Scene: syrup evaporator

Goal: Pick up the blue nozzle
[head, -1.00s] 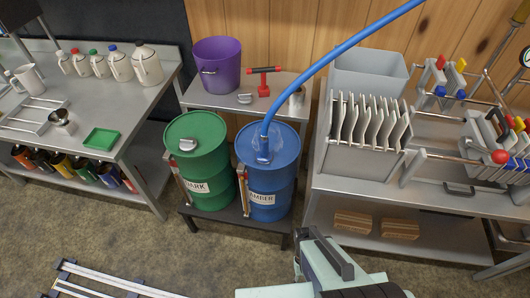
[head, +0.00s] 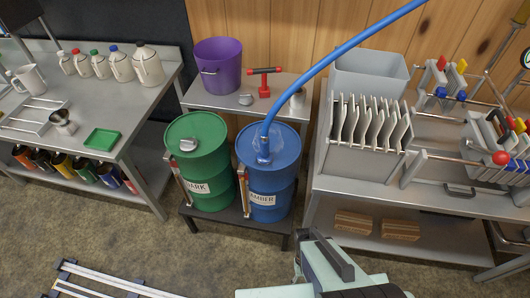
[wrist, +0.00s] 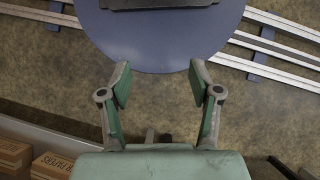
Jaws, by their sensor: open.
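The blue nozzle (head: 263,153) is at the lower end of a thick blue hose (head: 330,62). It hangs at the top of the blue drum (head: 270,181) labelled AMBER. I cannot tell whether it sits in the drum's opening or rests on the lid. In the wrist view my gripper (wrist: 160,82) is open, with its two green-grey fingers apart and nothing between them. It is over the floor, and the nozzle does not show there. In the head view my arm is at the bottom centre, in front of the drums and well apart from the nozzle.
A green drum (head: 198,167) labelled DARK stands left of the blue one. Behind are a purple bucket (head: 218,65) and a red-handled tool (head: 264,82). Steel benches stand at left (head: 130,118) and right (head: 437,191). The floor (head: 110,232) before the drums is mostly clear.

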